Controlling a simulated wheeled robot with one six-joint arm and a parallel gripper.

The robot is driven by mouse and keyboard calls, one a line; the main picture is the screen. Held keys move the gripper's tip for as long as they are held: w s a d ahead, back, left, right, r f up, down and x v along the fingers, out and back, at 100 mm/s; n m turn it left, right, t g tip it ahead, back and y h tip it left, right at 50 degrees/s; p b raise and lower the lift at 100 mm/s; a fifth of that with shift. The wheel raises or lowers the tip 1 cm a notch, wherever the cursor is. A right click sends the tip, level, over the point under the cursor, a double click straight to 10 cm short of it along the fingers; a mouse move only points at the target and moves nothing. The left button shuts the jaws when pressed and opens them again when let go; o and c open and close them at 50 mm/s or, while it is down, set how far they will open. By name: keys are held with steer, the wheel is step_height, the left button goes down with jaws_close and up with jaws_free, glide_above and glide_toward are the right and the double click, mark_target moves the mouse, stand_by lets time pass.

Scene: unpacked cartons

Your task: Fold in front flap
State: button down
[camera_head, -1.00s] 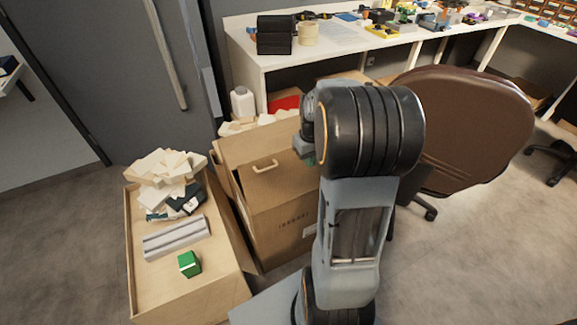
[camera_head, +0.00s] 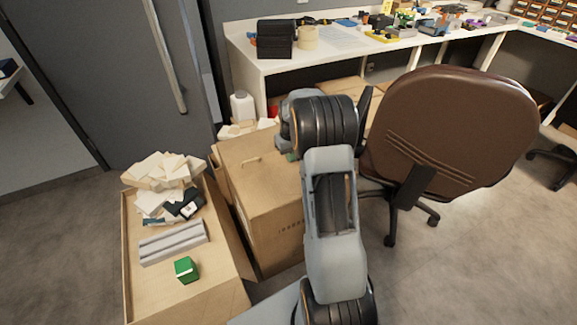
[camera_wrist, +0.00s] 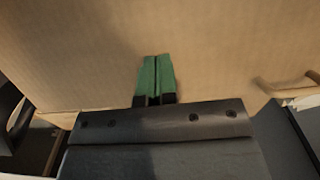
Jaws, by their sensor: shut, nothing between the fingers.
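The brown carton (camera_head: 277,237) stands in the middle of the head view, partly hidden by my arm. In the head view only a bit of green of my gripper (camera_head: 292,157) shows behind my arm.
An open box (camera_head: 125,250) at the left holds paper pieces (camera_head: 165,170), grey bars (camera_head: 172,242) and a green block (camera_head: 186,269). A brown chair (camera_head: 450,125) stands close at the right. A white bench (camera_head: 285,66) with small items is behind. Floor is clear at the lower right.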

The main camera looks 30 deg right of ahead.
steer(key=f, duration=0.1)
steer(key=w+f+b, duration=0.1)
steer(key=f, duration=0.1)
steer(key=shift+f, duration=0.3)
step_height(320, 180, up, 11)
steer(key=p, duration=0.9)
steer(key=shift+s+f+m, duration=0.15)
steer(key=shift+s+m, duration=0.05)
steer(key=shift+m, duration=0.1)
steer(key=shift+s+a+f+g, duration=0.3)
steer(key=shift+s+a+f, duration=0.1)
steer(key=shift+s+f, duration=0.4)
steer(key=s+a+r+t+p, duration=0.1)
steer(key=s+a+r+p, duration=0.5)
steer(key=r, duration=0.5)
steer(key=s+a+r+t+p, duration=0.1)
steer(key=s+a+r+p, duration=0.5)
steer(key=r, duration=0.5)
steer(key=s+a+r+n+t+p, duration=0.1)
steer(key=s+a+r+t+p, duration=0.1)
steer(key=s+a+r+p, duration=0.3)
steer(key=s+r+p, duration=0.1)
steer(key=s+r, duration=0.3)
steer(key=r, duration=0.2)
steer(key=shift+s+a+r, duration=0.15)
steer(key=shift+s+a, duration=0.1)
steer(key=shift+a, duration=0.15)
